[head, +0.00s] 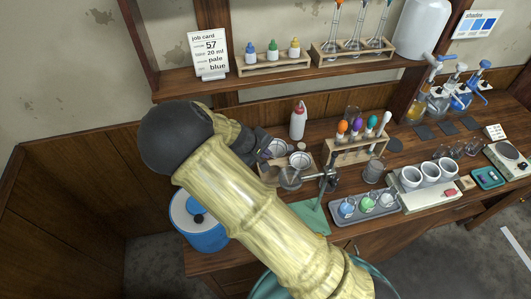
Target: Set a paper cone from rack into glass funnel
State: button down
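My gripper (262,143) is a dark shape past the wrist of my arm, at the wooden rack (268,178) on the bench. Its fingers are too small and partly covered to tell whether they are open or shut. A white paper cone (299,160) sits in the rack, to the right of my gripper. Another pale cone shape (277,148) shows right beside the gripper tip; I cannot tell whether the gripper touches it. A clear glass funnel (290,179) appears in front of the rack, beside a dark clamp stand (328,184). My arm hides part of this area.
A white bottle (298,120) stands behind the rack. A wooden dropper rack (357,153) and a grey tray of flasks (367,211) are to the right. A shelf (290,82) runs above the bench. A blue bin (198,222) is below left. A green cloth (314,216) lies at the front.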

jog(key=s+r+b, duration=0.1)
jog(key=s+r, duration=0.3)
jog(key=r, duration=0.6)
jog(key=s+d+r+b, duration=0.1)
jog(key=s+r, duration=0.3)
jog(key=r, duration=0.6)
jog(key=shift+r, duration=0.35)
